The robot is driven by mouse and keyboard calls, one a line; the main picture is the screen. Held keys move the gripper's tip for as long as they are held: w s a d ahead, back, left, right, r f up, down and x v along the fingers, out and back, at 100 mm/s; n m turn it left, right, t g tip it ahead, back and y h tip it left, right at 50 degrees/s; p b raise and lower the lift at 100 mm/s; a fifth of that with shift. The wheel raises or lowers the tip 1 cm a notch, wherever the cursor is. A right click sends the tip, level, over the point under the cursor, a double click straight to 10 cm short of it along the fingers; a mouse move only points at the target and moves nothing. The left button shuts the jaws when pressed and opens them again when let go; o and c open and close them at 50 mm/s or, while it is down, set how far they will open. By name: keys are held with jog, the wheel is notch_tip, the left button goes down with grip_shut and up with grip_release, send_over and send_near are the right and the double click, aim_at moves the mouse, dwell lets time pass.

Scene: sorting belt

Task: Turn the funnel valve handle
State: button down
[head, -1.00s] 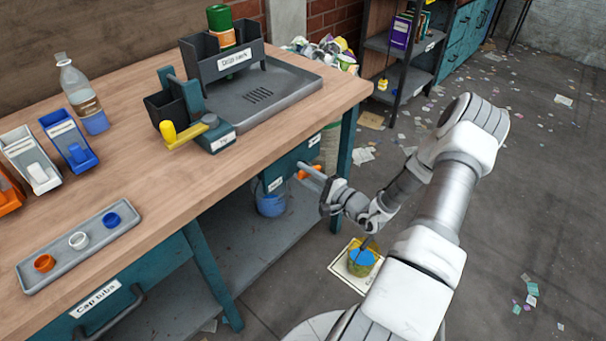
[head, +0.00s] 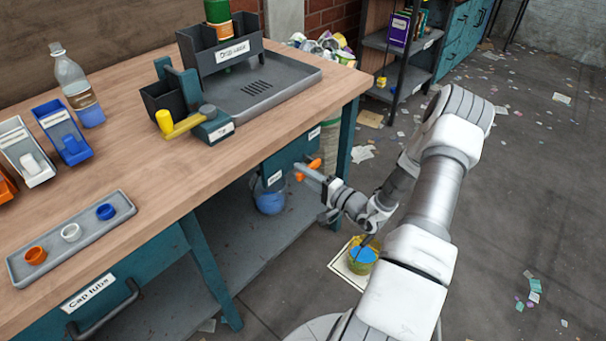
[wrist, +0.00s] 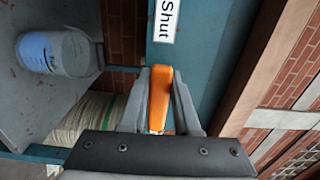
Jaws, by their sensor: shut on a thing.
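The orange valve handle (head: 314,164) is on the teal unit (head: 291,157) under the right end of the workbench. In the wrist view the handle (wrist: 160,92) lies between the two grey fingers of my gripper (wrist: 161,105), which is shut on it. In the head view my gripper (head: 308,173) reaches in from the right at the handle, and its fingers cover part of it. A "Shut" label (wrist: 166,20) is on the teal face just beyond the handle in the wrist view. The funnel itself cannot be made out clearly.
The workbench (head: 150,185) overhangs the handle. A yellow-and-blue container (head: 362,256) sits on a floor mat below my arm.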

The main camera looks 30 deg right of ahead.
jog(key=shift+f, duration=0.1)
jog(key=c, duration=0.6)
grip_release()
jog(key=shift+c, duration=0.2)
jog(key=p+v, duration=0.3)
jog(key=v, duration=1.4)
jog(key=shift+s, duration=0.2)
